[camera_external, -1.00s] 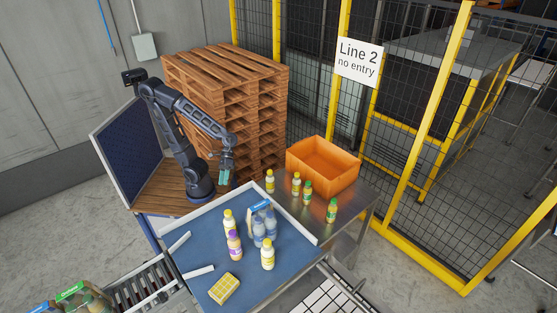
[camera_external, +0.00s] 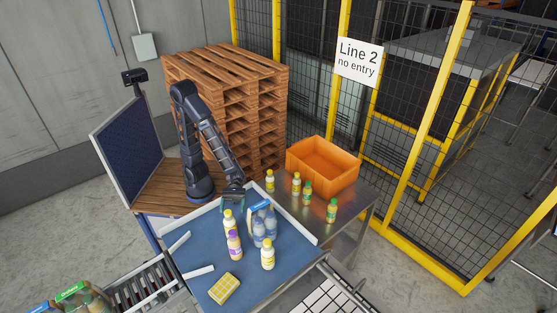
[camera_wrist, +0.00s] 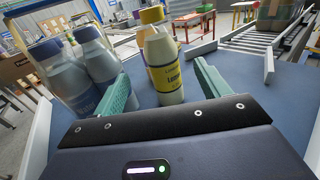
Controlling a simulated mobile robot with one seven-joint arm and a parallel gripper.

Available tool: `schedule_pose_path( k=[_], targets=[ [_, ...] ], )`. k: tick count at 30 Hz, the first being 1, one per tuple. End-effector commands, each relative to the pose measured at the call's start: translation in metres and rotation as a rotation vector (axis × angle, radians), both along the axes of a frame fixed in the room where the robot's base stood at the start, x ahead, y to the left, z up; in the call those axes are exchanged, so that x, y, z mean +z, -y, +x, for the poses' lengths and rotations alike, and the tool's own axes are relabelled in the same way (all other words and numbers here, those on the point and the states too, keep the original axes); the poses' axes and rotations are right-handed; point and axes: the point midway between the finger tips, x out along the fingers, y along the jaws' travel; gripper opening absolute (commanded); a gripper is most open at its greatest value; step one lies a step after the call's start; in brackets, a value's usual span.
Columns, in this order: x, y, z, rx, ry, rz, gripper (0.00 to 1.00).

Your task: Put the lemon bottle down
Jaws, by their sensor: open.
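The lemon bottle (camera_wrist: 165,62), pale yellow with a yellow cap and a yellow label, stands upright on the blue table top. It stands between the two green fingers of my gripper (camera_wrist: 164,84) in the wrist view, with a gap on each side. In the external view my gripper (camera_external: 233,198) is low over the table's back edge, and a yellow-capped bottle (camera_external: 228,225) stands just in front of it. My gripper is open. The lower edge of the bottle is near the dark gripper body.
A pack of blue-labelled bottles (camera_wrist: 72,72) stands close by on the left in the wrist view. A purple-capped bottle (camera_external: 234,246), another yellow-capped bottle (camera_external: 267,257) and a yellow carton (camera_external: 224,289) share the blue table. An orange crate (camera_external: 294,160) stands on the steel table.

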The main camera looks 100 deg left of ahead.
Motion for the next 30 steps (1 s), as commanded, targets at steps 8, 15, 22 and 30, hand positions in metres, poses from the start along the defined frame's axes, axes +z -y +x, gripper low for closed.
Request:
schedule_pose_path(
  k=[8,15,22,30],
  targets=[
    [0.0,0.038,0.003,-0.004,0.002,0.0,0.75],
    [-0.001,0.054,0.005,-0.003,0.002,0.001,0.75],
    [-0.005,0.079,0.007,-0.005,0.001,0.001,0.75],
    [-0.004,0.101,0.01,-0.002,0.003,0.001,0.75]
  ],
)
